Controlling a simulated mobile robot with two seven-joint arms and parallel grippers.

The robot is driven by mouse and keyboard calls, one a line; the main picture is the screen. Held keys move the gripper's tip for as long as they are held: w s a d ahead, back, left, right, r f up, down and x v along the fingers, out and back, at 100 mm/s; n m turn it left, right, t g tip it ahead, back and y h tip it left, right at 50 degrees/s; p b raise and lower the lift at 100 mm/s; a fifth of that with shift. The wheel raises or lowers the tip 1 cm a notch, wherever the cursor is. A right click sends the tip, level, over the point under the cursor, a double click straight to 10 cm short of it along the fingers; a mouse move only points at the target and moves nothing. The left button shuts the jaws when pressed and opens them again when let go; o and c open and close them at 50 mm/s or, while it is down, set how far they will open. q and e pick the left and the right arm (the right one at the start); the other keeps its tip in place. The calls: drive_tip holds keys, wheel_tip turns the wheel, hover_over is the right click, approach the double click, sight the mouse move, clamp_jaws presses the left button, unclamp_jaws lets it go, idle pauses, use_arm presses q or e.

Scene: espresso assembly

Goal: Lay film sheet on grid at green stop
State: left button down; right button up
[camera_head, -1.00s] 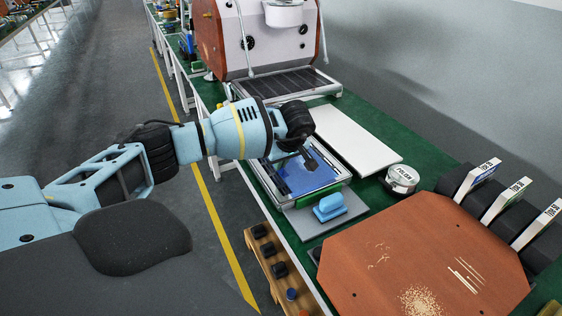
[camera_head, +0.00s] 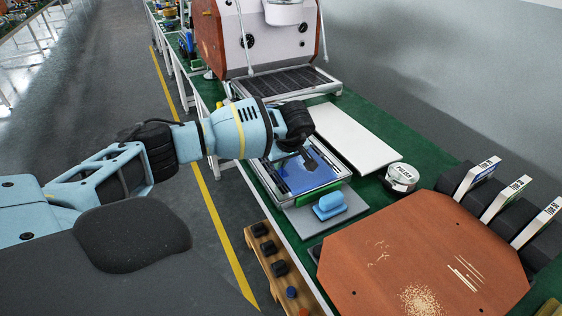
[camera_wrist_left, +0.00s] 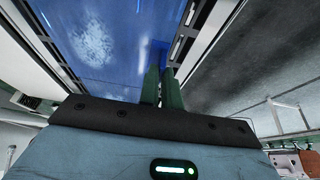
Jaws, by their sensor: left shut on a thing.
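The blue film sheet (camera_head: 298,177) lies over the silver-framed grid tray (camera_head: 275,187) on the green bench. It also shows in the left wrist view (camera_wrist_left: 105,35) as a glossy blue surface. The green stop (camera_head: 319,193) is a strip along the tray's near edge, close to the sheet's near edge. My left gripper (camera_head: 312,162) reaches over the sheet from the left. Its fingers (camera_wrist_left: 161,72) are close together on the sheet's edge in the left wrist view. Whether the sheet rests fully flat cannot be told. My right gripper is not in view.
A blue-handled block (camera_head: 330,206) sits on a grey plate in front of the tray. A white panel (camera_head: 350,138) lies right of the tray, beside a round "POLISH" tin (camera_head: 401,178). The espresso machine (camera_head: 262,35) stands behind. A brown octagonal board (camera_head: 420,255) fills the near right.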

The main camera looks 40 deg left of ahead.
use_arm(q)
drive_tip(key=shift+f, duration=0.25)
idle(0.7)
drive_tip(key=c, duration=1.5)
unclamp_jaws()
drive_tip(key=o, duration=0.3)
